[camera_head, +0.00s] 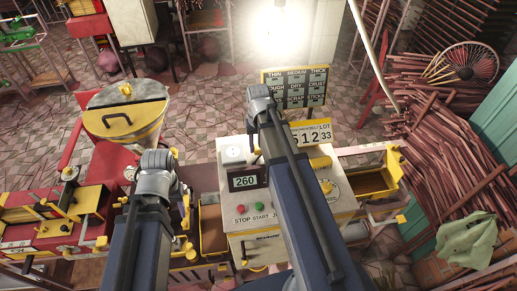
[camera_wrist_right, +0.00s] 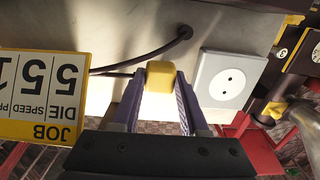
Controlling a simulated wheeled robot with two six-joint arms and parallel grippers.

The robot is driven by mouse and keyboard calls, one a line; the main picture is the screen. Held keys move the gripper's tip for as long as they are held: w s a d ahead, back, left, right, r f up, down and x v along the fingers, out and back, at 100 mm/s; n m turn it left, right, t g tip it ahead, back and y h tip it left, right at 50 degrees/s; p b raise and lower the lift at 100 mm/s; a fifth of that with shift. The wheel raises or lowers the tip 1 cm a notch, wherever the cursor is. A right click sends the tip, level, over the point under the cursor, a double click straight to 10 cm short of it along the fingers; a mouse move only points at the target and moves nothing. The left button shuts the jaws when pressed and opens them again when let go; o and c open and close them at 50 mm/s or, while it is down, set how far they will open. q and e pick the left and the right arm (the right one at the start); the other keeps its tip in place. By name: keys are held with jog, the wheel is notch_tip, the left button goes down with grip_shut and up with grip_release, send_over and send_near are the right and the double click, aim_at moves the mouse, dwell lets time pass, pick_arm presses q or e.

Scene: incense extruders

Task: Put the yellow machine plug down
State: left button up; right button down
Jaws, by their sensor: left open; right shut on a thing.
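In the right wrist view, the yellow plug (camera_wrist_right: 160,73) is a small block held between the tips of my right gripper (camera_wrist_right: 160,88). It is in the air, apart from the white two-hole socket (camera_wrist_right: 226,80) to its right. A dark cable (camera_wrist_right: 150,57) leaves the grey machine panel (camera_wrist_right: 120,32) and passes behind the plug. In the head view, my right wrist (camera_head: 262,98) reaches past the machine's panel, and the plug is hidden. My left gripper (camera_head: 158,162) is over the left side of the bench; its fingers are mostly hidden by its wrist.
A yellow job sign (camera_wrist_right: 40,95) stands left of the plug. The machine (camera_head: 245,200) has a display and start and stop buttons. Stick bundles (camera_head: 450,150) fill the right. Tiled floor (camera_head: 215,85) is open beyond.

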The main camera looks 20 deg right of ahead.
jog(key=shift+f+b, duration=0.6)
jog(key=shift+b, duration=0.05)
jog(key=shift+c, duration=2.1)
grip_release()
jog(key=shift+r, duration=0.1)
notch_tip(320, 180, up, 13)
jog(key=p, duration=1.3)
jog(key=shift+r, duration=0.15)
jog(key=s+a+n, duration=0.3)
jog(key=s+a, duration=0.3)
jog(key=a, duration=0.4)
jog(key=s+a+n+h, duration=0.1)
jog(key=s+a+n, duration=0.2)
jog(key=s+a, duration=0.4)
jog(key=a, duration=0.4)
jog(key=shift+s, duration=0.1)
